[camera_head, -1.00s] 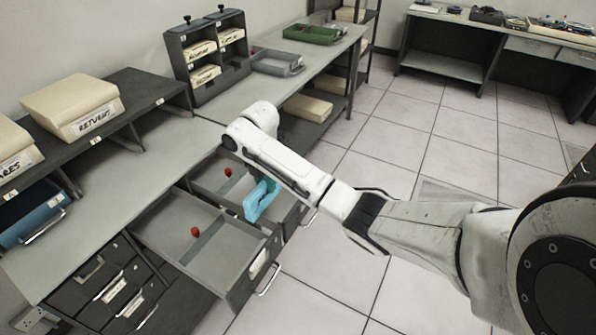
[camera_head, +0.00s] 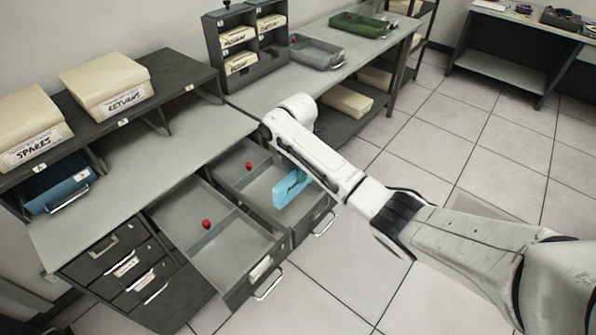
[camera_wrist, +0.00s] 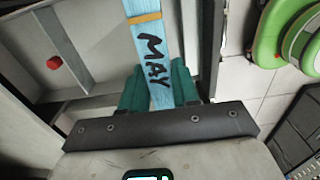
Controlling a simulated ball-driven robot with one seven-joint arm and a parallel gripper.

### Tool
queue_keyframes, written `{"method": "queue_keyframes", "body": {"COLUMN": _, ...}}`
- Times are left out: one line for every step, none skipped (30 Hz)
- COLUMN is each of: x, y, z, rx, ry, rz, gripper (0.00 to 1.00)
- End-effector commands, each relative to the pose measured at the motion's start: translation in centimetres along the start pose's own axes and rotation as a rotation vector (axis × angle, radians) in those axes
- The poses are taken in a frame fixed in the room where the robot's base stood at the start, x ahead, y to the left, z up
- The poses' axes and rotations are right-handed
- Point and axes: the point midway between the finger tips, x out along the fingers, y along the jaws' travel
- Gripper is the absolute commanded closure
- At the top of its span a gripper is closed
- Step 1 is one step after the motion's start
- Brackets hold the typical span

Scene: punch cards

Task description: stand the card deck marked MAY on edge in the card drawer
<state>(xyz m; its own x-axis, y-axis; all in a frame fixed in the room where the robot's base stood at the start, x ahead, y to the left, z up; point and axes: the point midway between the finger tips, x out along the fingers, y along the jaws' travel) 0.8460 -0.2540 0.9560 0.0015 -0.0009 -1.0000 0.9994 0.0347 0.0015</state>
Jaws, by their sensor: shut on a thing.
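The light blue card deck marked MAY (camera_head: 289,189) is in my gripper; in the wrist view the deck (camera_wrist: 150,45) shows its black lettering and a tan band. My gripper (camera_head: 303,174), with green fingers in the wrist view (camera_wrist: 160,88), is shut on the deck's near end. The deck stands on edge over the right-hand open drawer (camera_head: 247,185), right of its red knob (camera_head: 249,166). I cannot tell whether its lower edge touches the drawer floor. The fingertips are partly hidden by my arm in the head view.
A second open drawer (camera_head: 190,225) with a red knob (camera_head: 206,224) is to the left. Cream boxes marked SPARES (camera_head: 30,125) and RETURNS (camera_head: 105,85) stand on the shelf. A grey tray (camera_head: 318,52) and green tray (camera_head: 358,24) are on the bench.

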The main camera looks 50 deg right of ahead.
Motion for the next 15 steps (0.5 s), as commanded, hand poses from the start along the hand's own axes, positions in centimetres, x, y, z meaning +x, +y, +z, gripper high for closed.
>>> {"method": "queue_keyframes", "body": {"x": 0.1, "y": 0.0, "z": 0.0, "rx": 0.0, "ry": -0.001, "rz": 0.001, "gripper": 1.0}}
{"method": "queue_keyframes", "body": {"x": 0.2, "y": 0.0, "z": 0.0, "rx": 0.0, "ry": 0.0, "rz": 0.001, "gripper": 1.0}}
{"method": "queue_keyframes", "body": {"x": 0.3, "y": 0.0, "z": 0.0, "rx": 0.0, "ry": 0.0, "rz": 0.0, "gripper": 1.0}}
{"method": "queue_keyframes", "body": {"x": 0.4, "y": 0.0, "z": 0.0, "rx": 0.0, "ry": 0.0, "rz": 0.0, "gripper": 1.0}}
{"method": "queue_keyframes", "body": {"x": 0.6, "y": 0.0, "z": 0.0, "rx": 0.0, "ry": 0.0, "rz": 0.0, "gripper": 1.0}}
{"method": "queue_keyframes", "body": {"x": 0.8, "y": 0.0, "z": 0.0, "rx": 0.0, "ry": 0.0, "rz": 0.0, "gripper": 1.0}}
{"method": "queue_keyframes", "body": {"x": 0.9, "y": 0.0, "z": 0.0, "rx": 0.0, "ry": 0.0, "rz": 0.0, "gripper": 1.0}}
{"method": "queue_keyframes", "body": {"x": 1.1, "y": 0.0, "z": 0.0, "rx": 0.0, "ry": 0.0, "rz": 0.0, "gripper": 1.0}}
{"method": "queue_keyframes", "body": {"x": 1.4, "y": 0.0, "z": 0.0, "rx": 0.0, "ry": 0.0, "rz": 0.0, "gripper": 1.0}}
{"method": "queue_keyframes", "body": {"x": 1.6, "y": 0.0, "z": 0.0, "rx": 0.0, "ry": 0.0, "rz": -0.001, "gripper": 1.0}}
{"method": "queue_keyframes", "body": {"x": 1.8, "y": 0.0, "z": 0.0, "rx": 0.0, "ry": 0.0, "rz": -0.001, "gripper": 1.0}}
{"method": "queue_keyframes", "body": {"x": 2.1, "y": 0.0, "z": 0.0, "rx": 0.0, "ry": 0.0, "rz": -0.001, "gripper": 1.0}}
{"method": "queue_keyframes", "body": {"x": 2.3, "y": 0.0, "z": 0.0, "rx": 0.0, "ry": 0.0, "rz": -0.001, "gripper": 1.0}}
{"method": "queue_keyframes", "body": {"x": 2.5, "y": 0.0, "z": 0.0, "rx": 0.0, "ry": 0.0, "rz": -0.001, "gripper": 1.0}}
{"method": "queue_keyframes", "body": {"x": 2.8, "y": 0.0, "z": -0.1, "rx": -0.001, "ry": 0.0, "rz": -0.001, "gripper": 1.0}}
